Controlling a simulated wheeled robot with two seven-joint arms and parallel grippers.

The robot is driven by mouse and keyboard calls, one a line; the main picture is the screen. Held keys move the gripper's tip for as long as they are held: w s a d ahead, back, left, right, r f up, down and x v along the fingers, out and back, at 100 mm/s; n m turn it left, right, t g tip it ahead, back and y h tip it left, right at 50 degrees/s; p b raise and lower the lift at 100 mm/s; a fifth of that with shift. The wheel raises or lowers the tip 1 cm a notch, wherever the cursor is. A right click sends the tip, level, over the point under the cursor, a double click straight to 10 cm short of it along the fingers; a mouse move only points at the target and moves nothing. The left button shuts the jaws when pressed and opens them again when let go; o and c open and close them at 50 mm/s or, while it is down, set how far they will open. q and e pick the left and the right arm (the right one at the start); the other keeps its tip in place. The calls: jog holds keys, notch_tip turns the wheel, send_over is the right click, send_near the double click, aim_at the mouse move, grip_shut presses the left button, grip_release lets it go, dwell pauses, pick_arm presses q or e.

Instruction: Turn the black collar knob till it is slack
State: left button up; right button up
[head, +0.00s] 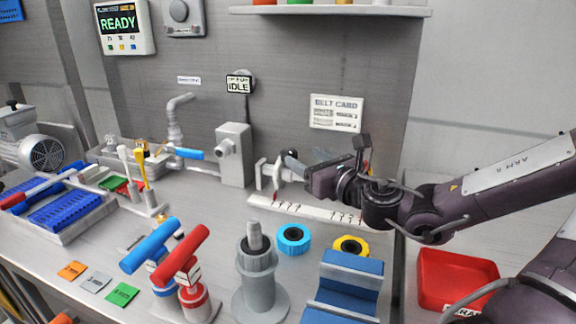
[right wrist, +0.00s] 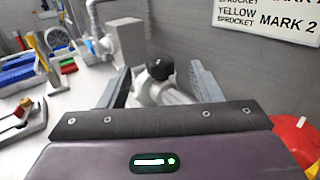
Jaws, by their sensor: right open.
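The black collar knob (right wrist: 161,70) sits on top of a light grey fitting (right wrist: 150,92) in the right wrist view. It shows between the two fingers of my right gripper (right wrist: 160,80), with a gap on both sides. My right gripper is open. In the head view, my right gripper (head: 302,168) reaches in from the right to the grey fitting (head: 268,172) at the back of the bench. A dark rounded part there (head: 291,154) seems to be the knob, partly crowded by the gripper. My left gripper is not in view.
A white ruled rail (head: 305,211) lies under the gripper. A grey box post (head: 234,155) and a pipe with a blue lever (head: 188,153) stand to the left. The belt card (head: 336,113) hangs behind. A red bin (head: 455,278) is at the right.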

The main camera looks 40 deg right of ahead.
aim_at(293, 156)
jog(key=shift+f+b, duration=0.3)
jog(key=shift+f, duration=0.3)
pick_arm(q)
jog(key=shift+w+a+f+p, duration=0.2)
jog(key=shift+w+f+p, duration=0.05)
jog(key=shift+p, duration=0.35)
pick_arm(e)
jog(key=shift+w+d, duration=0.2)
jog(key=shift+w, duration=1.1)
jog(key=shift+w+d, duration=0.15)
jog(key=shift+w, duration=1.1)
jog(key=shift+w+d, duration=0.2)
jog(key=shift+w, duration=1.1)
jog(key=c, duration=1)
jog(key=shift+m+h, duration=0.3)
jog(key=shift+h, duration=0.1)
